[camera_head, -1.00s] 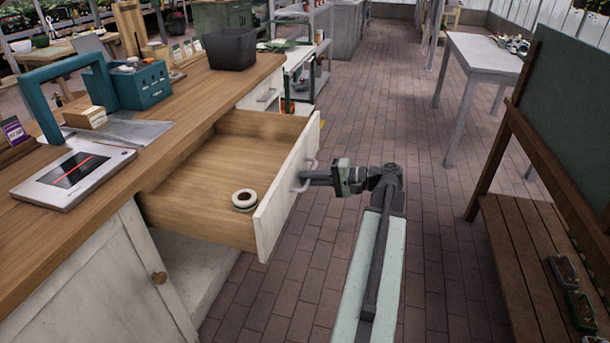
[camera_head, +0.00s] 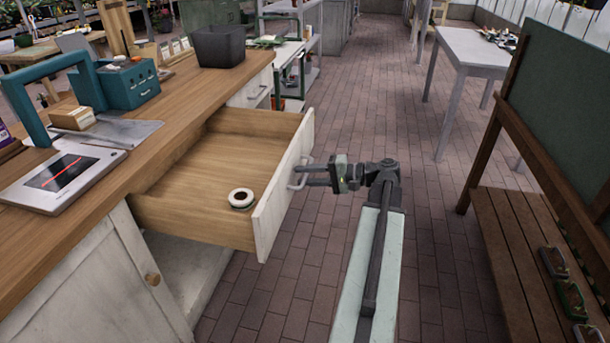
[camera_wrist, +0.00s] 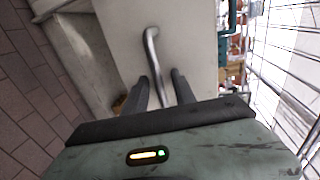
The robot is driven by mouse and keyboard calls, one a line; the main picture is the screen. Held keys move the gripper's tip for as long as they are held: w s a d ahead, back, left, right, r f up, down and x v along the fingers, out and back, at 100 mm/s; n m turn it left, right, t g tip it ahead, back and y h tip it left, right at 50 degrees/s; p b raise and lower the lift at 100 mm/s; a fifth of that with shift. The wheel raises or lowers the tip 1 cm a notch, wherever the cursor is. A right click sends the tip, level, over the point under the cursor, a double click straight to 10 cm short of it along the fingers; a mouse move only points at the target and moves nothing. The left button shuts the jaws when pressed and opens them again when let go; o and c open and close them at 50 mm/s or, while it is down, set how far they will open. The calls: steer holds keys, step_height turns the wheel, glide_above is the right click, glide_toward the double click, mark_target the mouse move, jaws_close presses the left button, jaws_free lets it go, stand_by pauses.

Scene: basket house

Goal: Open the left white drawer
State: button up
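The white drawer (camera_head: 287,190) is pulled well out of the wooden-topped counter, and its bare wooden inside shows in the head view. Its metal bar handle (camera_head: 298,177) is on the front face. My gripper (camera_head: 307,174) is at the handle with its two fingers apart. In the wrist view, the handle (camera_wrist: 152,45) runs down between the spread fingertips of my gripper (camera_wrist: 159,82). It does not look clamped. A round white roll (camera_head: 242,198) lies inside the drawer.
The counter top (camera_head: 180,130) carries a tablet-like device (camera_head: 62,176), a teal box (camera_head: 130,84) and a dark bin (camera_head: 219,46). A closed white drawer (camera_head: 252,93) is farther along. A wooden bench (camera_head: 515,255) stands at right. The brick floor between is clear.

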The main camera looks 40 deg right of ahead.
steer(key=p+v, duration=0.1)
steer(key=v, duration=0.6)
steer(key=shift+s, duration=0.25)
steer(key=shift+d, duration=0.15)
